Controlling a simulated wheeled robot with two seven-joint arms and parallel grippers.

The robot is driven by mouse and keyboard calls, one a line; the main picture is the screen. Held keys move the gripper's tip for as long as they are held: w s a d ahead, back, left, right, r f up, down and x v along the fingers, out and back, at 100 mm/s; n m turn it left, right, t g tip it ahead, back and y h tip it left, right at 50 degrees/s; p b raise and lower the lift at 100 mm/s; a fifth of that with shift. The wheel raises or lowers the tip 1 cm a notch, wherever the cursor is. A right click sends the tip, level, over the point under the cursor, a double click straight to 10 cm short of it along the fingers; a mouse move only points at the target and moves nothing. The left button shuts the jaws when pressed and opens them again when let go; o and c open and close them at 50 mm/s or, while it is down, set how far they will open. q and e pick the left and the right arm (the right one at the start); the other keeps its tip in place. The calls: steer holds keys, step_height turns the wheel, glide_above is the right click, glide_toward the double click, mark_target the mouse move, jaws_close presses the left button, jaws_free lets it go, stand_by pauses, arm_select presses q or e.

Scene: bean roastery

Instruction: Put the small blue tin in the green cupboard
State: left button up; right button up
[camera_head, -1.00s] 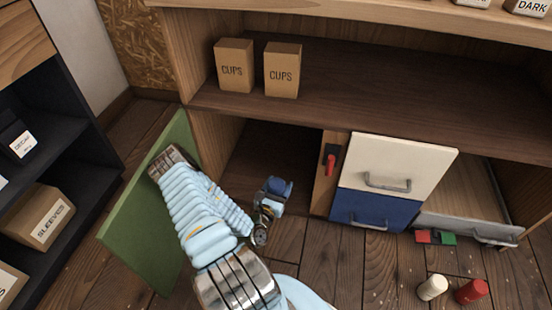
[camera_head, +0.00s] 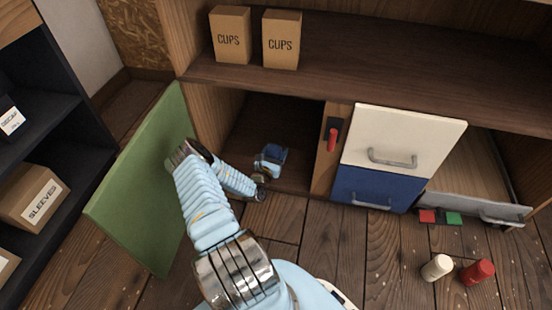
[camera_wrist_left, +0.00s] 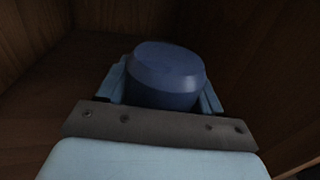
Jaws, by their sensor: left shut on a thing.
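The small blue tin (camera_wrist_left: 165,72) is between the fingers of my left gripper (camera_wrist_left: 165,92) in the left wrist view. In the head view the tin (camera_head: 276,152) shows at the tip of my left gripper (camera_head: 270,160), which is shut on it. Both are at the open cupboard's dark interior, in front of its brown walls. The green cupboard door (camera_head: 140,185) stands swung open to the left, with my left arm passing beside it. Whether the tin touches the cupboard floor cannot be told. My right gripper is not in view.
Two cups boxes (camera_head: 232,35) stand on the wooden shelf above. A white drawer front (camera_head: 400,140) and a blue drawer front (camera_head: 368,189) are right of the opening. A dark shelf holds a sleeves box (camera_head: 35,195).

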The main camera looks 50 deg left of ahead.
arm_select(q)
steer(key=shift+f, duration=1.2)
steer(key=shift+f+b, duration=0.25)
steer(key=shift+b, duration=0.1)
steer(key=o, duration=1.2)
steer(key=shift+d+r, duration=0.1)
steer(key=shift+o, duration=0.2)
steer(key=shift+r, duration=0.25)
steer(key=p+v, duration=0.6)
steer(key=v, duration=0.6)
steer(key=shift+f, duration=0.15)
